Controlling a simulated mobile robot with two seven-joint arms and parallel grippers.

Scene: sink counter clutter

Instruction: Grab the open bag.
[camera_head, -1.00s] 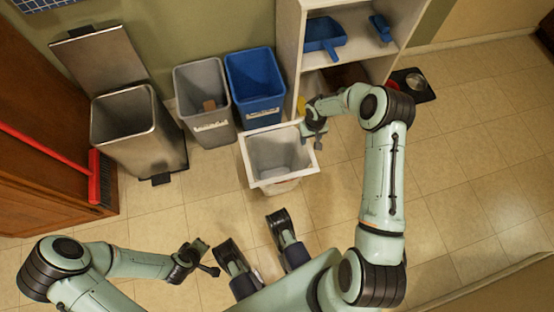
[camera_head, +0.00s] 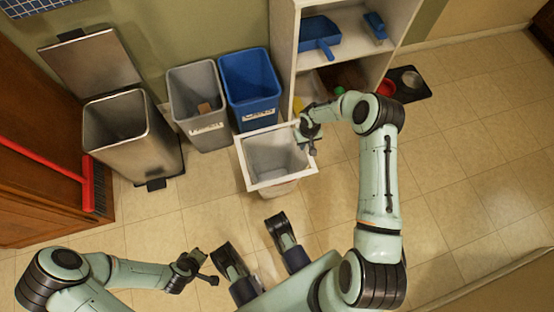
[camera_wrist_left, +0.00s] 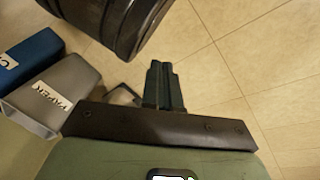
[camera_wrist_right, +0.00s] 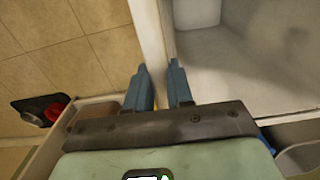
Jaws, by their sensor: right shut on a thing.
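The open bag (camera_head: 277,153) is a pale, translucent liner inside a white-rimmed bin standing upright on the floor. Its mouth faces up and its inside looks empty. My right gripper (camera_head: 302,138) is at the bin's upper right corner. In the right wrist view, its fingers (camera_wrist_right: 160,84) are shut on the white rim edge of the bag (camera_wrist_right: 240,62); the exact contact is partly hidden. My left gripper (camera_head: 205,268) is at the lower left, away from the bag. In the left wrist view, its fingers (camera_wrist_left: 164,84) are together with nothing between them.
A grey bin (camera_head: 196,82) and a blue bin (camera_head: 250,85) stand behind the bag. A steel pedal bin (camera_head: 125,150) with a raised lid is at left. A white shelf (camera_head: 285,45) stands close behind my right gripper.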

